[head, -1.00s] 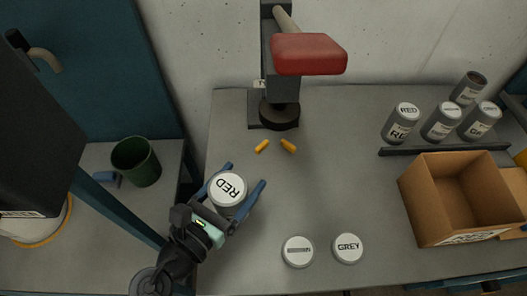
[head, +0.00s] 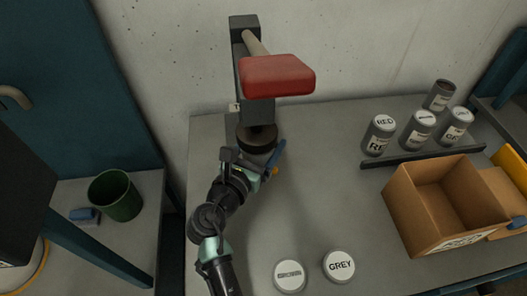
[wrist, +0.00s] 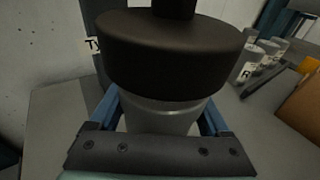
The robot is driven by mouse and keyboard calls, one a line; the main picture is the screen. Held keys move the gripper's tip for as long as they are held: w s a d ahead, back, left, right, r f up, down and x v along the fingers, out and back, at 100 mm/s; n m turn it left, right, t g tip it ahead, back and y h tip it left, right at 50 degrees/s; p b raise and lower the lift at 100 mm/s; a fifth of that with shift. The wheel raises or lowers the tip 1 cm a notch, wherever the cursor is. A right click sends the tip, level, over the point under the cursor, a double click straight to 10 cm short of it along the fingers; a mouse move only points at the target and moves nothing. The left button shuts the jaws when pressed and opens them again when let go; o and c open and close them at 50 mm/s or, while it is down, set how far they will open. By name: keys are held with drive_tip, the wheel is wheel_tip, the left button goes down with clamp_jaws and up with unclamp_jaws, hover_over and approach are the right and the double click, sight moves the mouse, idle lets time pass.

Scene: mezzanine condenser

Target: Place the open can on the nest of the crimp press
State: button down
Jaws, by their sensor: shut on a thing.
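My gripper (head: 258,156) is shut on a grey can (wrist: 160,118), with a blue finger on each side of it in the wrist view. The can stands upright directly below the round black head of the crimp press (head: 257,138), close under it. The can's top is hidden by the head in the wrist view. The press has a red handle block (head: 277,76) above. The nest is hidden behind the can and gripper, so I cannot tell whether the can touches it.
A white lid marked GREY (head: 339,266) and another white lid (head: 290,276) lie at the front. Several cans (head: 417,130) stand behind a dark rail at right, near a cardboard box (head: 432,210). A small orange piece (head: 275,171) lies by my gripper. The bench centre is clear.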

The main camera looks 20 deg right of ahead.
drive_tip(key=shift+f+b, duration=0.55)
drive_tip(key=shift+f, duration=1.1)
drive_tip(key=shift+f, duration=0.2)
unclamp_jaws()
drive_tip(key=shift+r, duration=0.15)
drive_tip(key=p+v, duration=0.1)
drive_tip(key=v, duration=1.1)
